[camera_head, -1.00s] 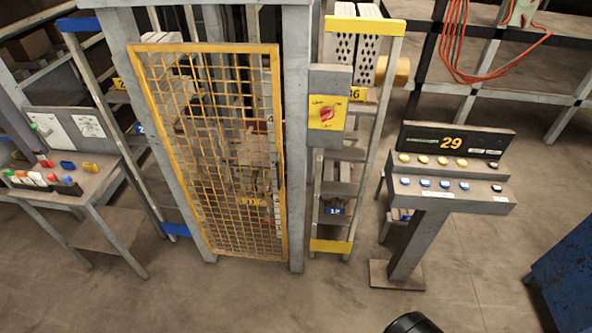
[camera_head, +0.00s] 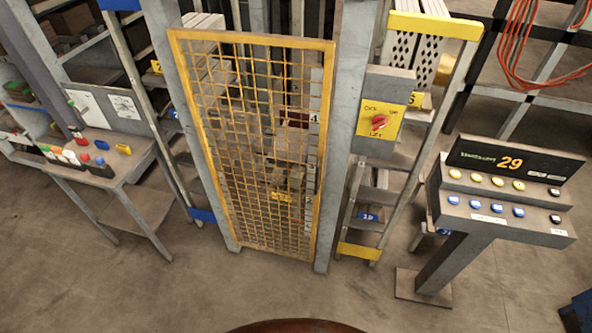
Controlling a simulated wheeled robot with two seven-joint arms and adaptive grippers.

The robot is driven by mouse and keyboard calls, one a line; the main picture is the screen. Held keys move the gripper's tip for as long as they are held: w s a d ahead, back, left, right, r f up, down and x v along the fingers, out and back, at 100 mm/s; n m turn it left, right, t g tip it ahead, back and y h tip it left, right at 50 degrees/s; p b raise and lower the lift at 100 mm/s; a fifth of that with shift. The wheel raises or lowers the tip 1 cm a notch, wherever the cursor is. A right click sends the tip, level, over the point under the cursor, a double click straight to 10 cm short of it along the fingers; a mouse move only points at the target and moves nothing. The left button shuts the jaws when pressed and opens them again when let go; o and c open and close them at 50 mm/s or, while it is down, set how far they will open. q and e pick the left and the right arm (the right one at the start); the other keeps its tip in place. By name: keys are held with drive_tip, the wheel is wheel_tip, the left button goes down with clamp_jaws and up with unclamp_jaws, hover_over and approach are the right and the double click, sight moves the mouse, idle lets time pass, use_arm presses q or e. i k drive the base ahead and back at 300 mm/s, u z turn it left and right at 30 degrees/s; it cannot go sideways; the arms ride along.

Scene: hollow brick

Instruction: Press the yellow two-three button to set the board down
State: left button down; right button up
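A grey button console (camera_head: 445,245) stands at the right on a post. Its upper row holds several yellow buttons (camera_head: 497,181) and a black one at the right end. The lower row holds several blue buttons (camera_head: 497,209) and a black one. The button labels are too small to read, so I cannot tell which is two-three. A dark display (camera_head: 470,153) above shows an orange 29. Boards with bricks (camera_head: 292,145) show partly through the yellow mesh door. Neither of my grippers is in view.
The yellow mesh door (camera_head: 322,150) is shut in a grey frame. A red rotary switch (camera_head: 379,122) on a yellow plate sits to its right. A reddish-brown rounded edge (camera_head: 295,326) shows at the bottom. Floor in front looks clear.

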sight(476, 178)
drive_tip(key=z, duration=1.7)
